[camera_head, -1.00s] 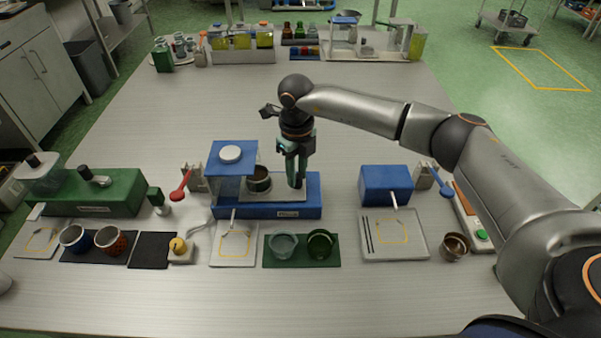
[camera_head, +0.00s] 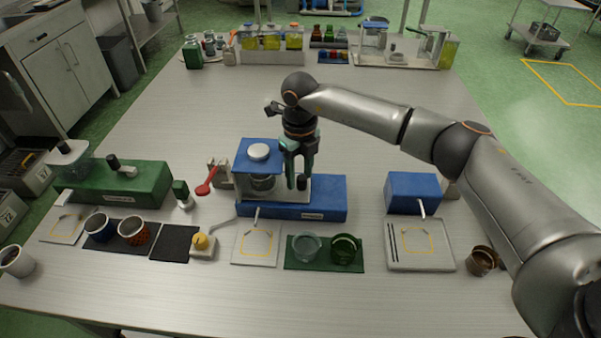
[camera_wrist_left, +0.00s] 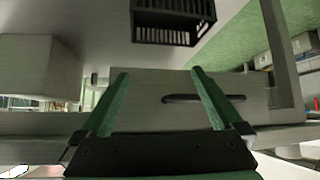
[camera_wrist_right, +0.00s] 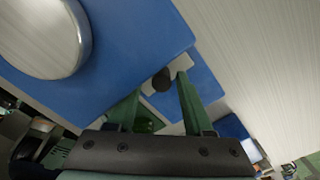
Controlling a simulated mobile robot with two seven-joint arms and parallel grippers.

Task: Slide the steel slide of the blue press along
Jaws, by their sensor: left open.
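The blue press (camera_head: 325,204) stands mid-table, with a blue top carrying a round silver-white cap (camera_head: 259,151). Its steel slide (camera_head: 291,190) lies on the blue base, its left part under the press top. A metal cup (camera_head: 263,184) sits on the slide, below the top and partly hidden. A dark knob (camera_head: 302,182) stands near the slide's right end. My right gripper (camera_head: 300,177) is over the knob, pointing down. In the right wrist view the knob (camera_wrist_right: 161,80) shows between the open fingertips, with gaps beside it. My left gripper (camera_wrist_left: 158,73) is open and empty, away from the press.
A green mat (camera_head: 325,266) with two cups and a pale tray (camera_head: 240,256) lie in front of the press. A green press (camera_head: 140,187) stands left and a blue block (camera_head: 413,191) right. A black crate (camera_wrist_left: 173,20) shows in the left wrist view.

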